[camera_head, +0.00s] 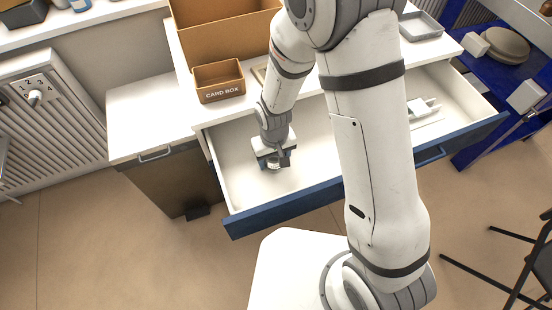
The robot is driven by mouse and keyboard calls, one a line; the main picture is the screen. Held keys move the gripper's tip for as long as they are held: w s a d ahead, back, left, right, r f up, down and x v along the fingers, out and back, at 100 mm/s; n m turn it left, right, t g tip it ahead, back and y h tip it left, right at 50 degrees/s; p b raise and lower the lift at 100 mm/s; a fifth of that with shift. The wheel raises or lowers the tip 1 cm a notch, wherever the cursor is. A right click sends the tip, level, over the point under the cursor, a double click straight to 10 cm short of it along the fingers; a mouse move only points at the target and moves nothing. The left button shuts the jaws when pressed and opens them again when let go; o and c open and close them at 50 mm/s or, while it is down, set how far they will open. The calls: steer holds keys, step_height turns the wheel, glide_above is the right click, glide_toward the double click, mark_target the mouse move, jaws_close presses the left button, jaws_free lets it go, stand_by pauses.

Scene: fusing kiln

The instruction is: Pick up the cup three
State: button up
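My gripper (274,162) points down into the left part of an open drawer (236,165) with a blue front. A small pale, round-looking thing (274,166) shows at the fingertips. It may be a cup, but it is too small and too covered to be sure, and no label can be read. I cannot tell whether the fingers are closed on it or only around it. My arm hides the middle of the drawer.
A small box marked CARD BOX (218,82) and a larger brown box (222,30) stand on the white counter above the drawer. Small white items (424,108) lie in the drawer's right part. A pedal bin (172,180) stands left. A blue shelf (482,82) stands right.

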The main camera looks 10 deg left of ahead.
steer(key=c, duration=0.6)
steer(key=shift+r, duration=0.15)
